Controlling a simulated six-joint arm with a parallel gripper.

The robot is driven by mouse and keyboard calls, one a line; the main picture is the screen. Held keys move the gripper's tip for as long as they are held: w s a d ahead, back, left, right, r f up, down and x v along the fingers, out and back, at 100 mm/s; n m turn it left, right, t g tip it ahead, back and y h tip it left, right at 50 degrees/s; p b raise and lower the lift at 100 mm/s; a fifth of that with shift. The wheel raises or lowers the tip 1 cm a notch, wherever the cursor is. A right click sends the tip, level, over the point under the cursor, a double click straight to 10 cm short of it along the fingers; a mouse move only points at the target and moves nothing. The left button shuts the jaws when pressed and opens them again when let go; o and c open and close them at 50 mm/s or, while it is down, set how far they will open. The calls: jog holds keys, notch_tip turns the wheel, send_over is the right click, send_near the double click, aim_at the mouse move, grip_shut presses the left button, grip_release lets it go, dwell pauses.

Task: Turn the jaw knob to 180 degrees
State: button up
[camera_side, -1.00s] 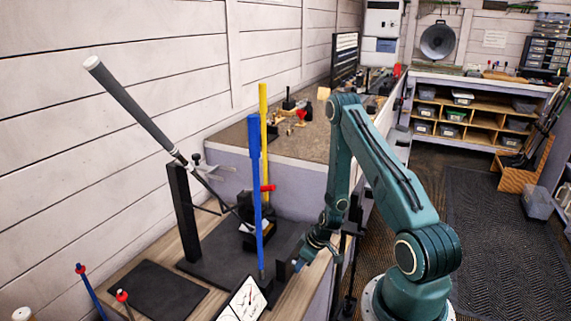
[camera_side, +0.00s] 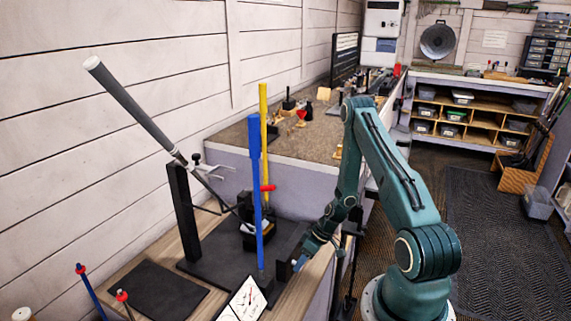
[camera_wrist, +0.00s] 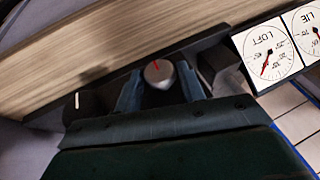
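A round grey knob (camera_wrist: 158,73) with a red line on its face shows in the wrist view. My gripper (camera_wrist: 160,88) has one blue-grey finger on each side of it, very close to its rim. I cannot tell whether both fingers touch the knob. The red line points up and slightly left in the picture. A second dark knob (camera_wrist: 80,102) with a white mark is farther left. No label tells which one is the jaw knob. In the side view, my gripper (camera_side: 299,262) is low at the front edge of the dark fixture base (camera_side: 225,262); the knob is hidden there.
The LOFT dial (camera_wrist: 268,53) and LIE dial (camera_wrist: 312,28) stand right of the fingers. A club (camera_side: 135,108) leans in the fixture. A blue stick (camera_side: 256,200) and a yellow stick (camera_side: 264,120) rise near my gripper. A dark mat (camera_side: 160,290) lies in front.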

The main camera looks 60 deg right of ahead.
jog(key=shift+o, duration=1.2)
jog(key=v, duration=0.7)
jog(key=shift+r, duration=0.2)
jog(key=shift+s, duration=0.1)
